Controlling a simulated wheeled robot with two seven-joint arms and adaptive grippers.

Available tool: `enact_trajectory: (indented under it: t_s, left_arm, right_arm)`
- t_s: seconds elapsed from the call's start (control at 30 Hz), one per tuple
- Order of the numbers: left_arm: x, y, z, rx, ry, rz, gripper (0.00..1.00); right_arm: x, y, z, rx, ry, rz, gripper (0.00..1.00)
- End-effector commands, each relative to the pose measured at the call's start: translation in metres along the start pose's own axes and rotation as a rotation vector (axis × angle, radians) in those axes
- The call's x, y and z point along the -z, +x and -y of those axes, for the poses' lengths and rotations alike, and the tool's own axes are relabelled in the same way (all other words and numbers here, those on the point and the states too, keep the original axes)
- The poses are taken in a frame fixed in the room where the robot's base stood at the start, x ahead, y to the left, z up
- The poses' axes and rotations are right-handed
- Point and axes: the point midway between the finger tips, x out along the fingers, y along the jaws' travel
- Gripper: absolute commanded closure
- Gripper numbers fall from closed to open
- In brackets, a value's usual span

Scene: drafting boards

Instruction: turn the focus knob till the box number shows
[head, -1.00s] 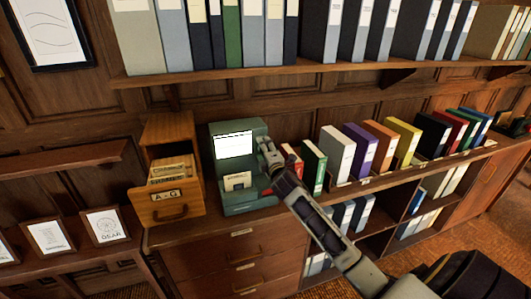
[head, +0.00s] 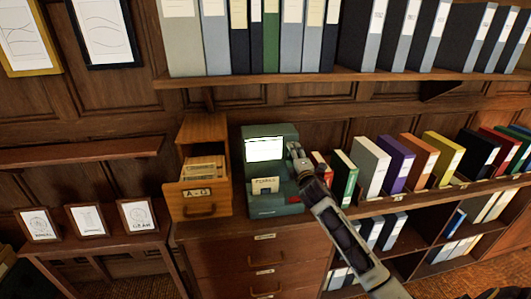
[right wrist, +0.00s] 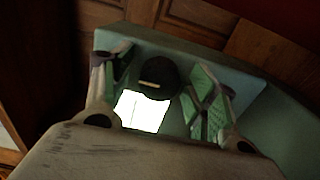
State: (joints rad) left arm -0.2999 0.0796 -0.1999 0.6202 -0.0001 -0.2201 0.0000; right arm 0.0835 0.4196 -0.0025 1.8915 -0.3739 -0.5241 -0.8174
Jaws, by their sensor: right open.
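The green-grey reader (head: 272,143) stands on the wooden cabinet. Its screen (head: 264,149) glows white, and I can make out no number on it. The screen's glow also shows as a white patch in the right wrist view (right wrist: 143,111). The focus knob (right wrist: 158,77) is dark and round with a pale mark, seen in the right wrist view. My right gripper (head: 299,158) is at the reader's right side and hides the knob in the head view. In the right wrist view its open fingers (right wrist: 160,80) stand on either side of the knob; contact is unclear. My left gripper is out of view.
An open card drawer (head: 205,190) juts out left of the reader. Colored binders (head: 372,165) stand close on the right, beside my right arm. A shelf of binders (head: 350,80) runs above. Small framed pictures (head: 87,219) stand at lower left.

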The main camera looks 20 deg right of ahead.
Motion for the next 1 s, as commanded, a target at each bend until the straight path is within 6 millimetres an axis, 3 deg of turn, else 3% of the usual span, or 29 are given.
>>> enact_trajectory:
  t_s: [0.37,1.0]
  left_arm:
    - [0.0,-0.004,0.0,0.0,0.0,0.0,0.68]
    - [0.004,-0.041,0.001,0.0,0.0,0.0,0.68]
  right_arm:
    - [0.0,0.0,-0.001,0.001,-0.036,0.0,0.41]
    - [0.0,0.0,-0.003,0.001,-0.518,-0.001,0.41]
